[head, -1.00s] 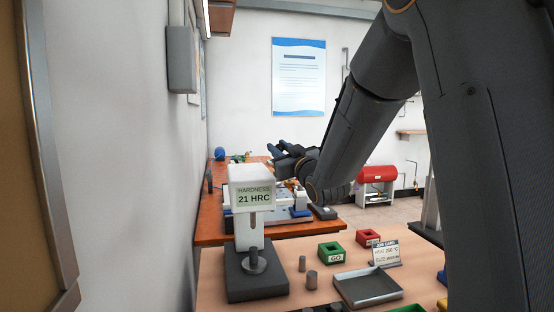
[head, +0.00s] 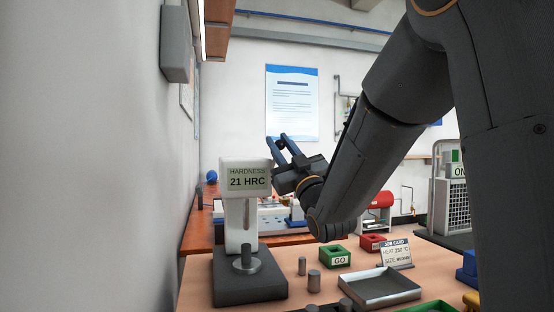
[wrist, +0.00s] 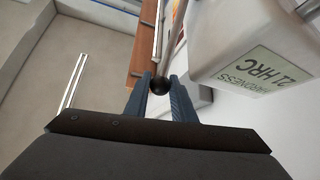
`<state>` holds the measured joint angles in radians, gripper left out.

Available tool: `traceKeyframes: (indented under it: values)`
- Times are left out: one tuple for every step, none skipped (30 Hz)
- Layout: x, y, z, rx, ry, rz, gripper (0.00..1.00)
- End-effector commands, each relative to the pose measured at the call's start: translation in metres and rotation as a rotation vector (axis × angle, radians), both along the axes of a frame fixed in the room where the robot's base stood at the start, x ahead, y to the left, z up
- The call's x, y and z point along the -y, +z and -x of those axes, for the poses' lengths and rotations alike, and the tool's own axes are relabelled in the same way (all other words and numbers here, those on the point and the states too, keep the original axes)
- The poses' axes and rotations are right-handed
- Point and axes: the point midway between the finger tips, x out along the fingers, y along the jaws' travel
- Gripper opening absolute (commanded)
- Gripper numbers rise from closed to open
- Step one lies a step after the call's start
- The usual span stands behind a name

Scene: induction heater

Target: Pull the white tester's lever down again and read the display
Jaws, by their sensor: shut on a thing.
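The white tester (head: 240,215) stands on a dark base at the left of the bench in the head view. Its display (head: 248,178) reads "HARDNESS 21 HRC"; it also shows tilted in the wrist view (wrist: 262,70). A short grey cylinder (head: 246,258) stands on the tester's base. My gripper (head: 278,143) is at the tester's upper right side, fingers pointing up and left. In the wrist view my gripper (wrist: 160,84) is shut on the lever's dark ball knob (wrist: 160,86), with the lever rod (wrist: 173,35) running up from it.
A green GO box (head: 334,256), a red box (head: 371,242), a job card (head: 396,253) and a grey tray (head: 378,288) stand right of the tester. A wall is close on the left.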

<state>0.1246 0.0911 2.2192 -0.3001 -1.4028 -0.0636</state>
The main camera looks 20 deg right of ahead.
Motion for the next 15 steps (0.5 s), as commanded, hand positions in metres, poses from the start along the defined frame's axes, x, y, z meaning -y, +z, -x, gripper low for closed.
traceKeyframes:
  values:
    - [0.0,-0.008,0.0,0.021,0.0,0.0,0.0]
    - [0.0,-0.009,0.001,0.033,0.0,0.001,0.0]
    - [0.0,-0.011,0.002,0.048,0.0,0.001,0.0]
    - [0.0,-0.012,0.003,0.059,0.0,0.0,0.0]
    - [0.0,-0.013,0.004,0.071,-0.001,0.001,0.0]
    - [0.0,-0.015,0.005,0.083,0.0,0.001,0.0]
    - [0.0,-0.016,0.006,0.093,0.0,0.001,0.0]
    - [0.0,-0.017,0.007,0.102,-0.001,0.001,0.0]
    - [0.0,-0.018,0.008,0.114,0.0,0.001,0.0]
    - [0.0,-0.019,0.008,0.122,0.001,0.001,0.0]
    - [0.0,-0.02,0.009,0.13,0.0,0.001,0.0]
    - [0.0,-0.021,0.01,0.139,0.0,0.001,0.0]
    - [0.0,-0.021,0.01,0.146,0.0,0.001,0.0]
    - [0.0,-0.022,0.011,0.153,0.0,0.001,0.0]
    - [0.0,-0.022,0.012,0.16,0.001,0.0,0.0]
